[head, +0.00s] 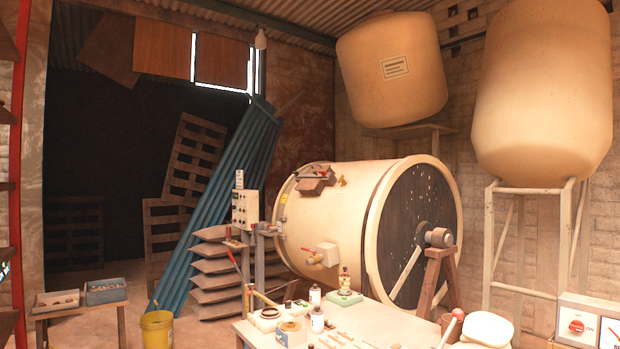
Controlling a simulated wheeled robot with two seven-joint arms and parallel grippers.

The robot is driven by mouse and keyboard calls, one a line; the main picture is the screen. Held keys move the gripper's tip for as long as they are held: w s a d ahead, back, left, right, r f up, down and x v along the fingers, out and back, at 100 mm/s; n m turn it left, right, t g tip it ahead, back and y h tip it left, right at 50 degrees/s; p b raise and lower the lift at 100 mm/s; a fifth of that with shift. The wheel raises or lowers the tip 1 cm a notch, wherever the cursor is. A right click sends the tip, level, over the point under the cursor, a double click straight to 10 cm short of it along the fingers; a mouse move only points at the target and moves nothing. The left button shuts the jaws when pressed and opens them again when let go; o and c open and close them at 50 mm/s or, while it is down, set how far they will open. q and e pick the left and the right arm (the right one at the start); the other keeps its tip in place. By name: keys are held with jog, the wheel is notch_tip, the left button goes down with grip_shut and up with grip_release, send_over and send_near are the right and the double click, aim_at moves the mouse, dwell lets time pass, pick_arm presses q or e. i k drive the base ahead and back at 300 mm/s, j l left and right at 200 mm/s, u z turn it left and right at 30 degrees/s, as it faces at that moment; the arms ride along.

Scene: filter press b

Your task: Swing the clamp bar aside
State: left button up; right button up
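I cannot make out a clamp bar for certain in the head view. A large cream drum (328,218) with a dark round end lies on its side at the centre. A thin red-handled lever (232,258) stands left of the drum, by a grey post. Neither my left nor my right gripper is in view.
A worktable (380,328) with bottles, jars and small parts stands at the bottom centre. A yellow bucket (157,329) and a low bench with trays (106,291) are at left. Tall tanks (545,90) stand at right. A switch box (577,327) is bottom right.

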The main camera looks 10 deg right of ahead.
aim_at(315, 176)
jog(key=i+j+u, duration=0.1)
jog(key=i+u, duration=0.35)
jog(key=i, duration=0.5)
jog(key=i+l+u, duration=0.2)
jog(key=i+u, duration=0.2)
jog(key=i, duration=0.55)
jog(key=i+u, duration=0.1)
jog(key=i, duration=2.05)
jog(key=i+z, duration=0.25)
jog(key=i, duration=0.35)
jog(key=i+z, duration=0.25)
jog(key=i, duration=0.35)
jog(key=i+j+z, duration=0.2)
jog(key=i, duration=0.35)
jog(key=i+l+z, duration=0.3)
jog(key=i+l, duration=0.15)
jog(key=i+l+z, duration=0.25)
jog(key=i, duration=0.25)
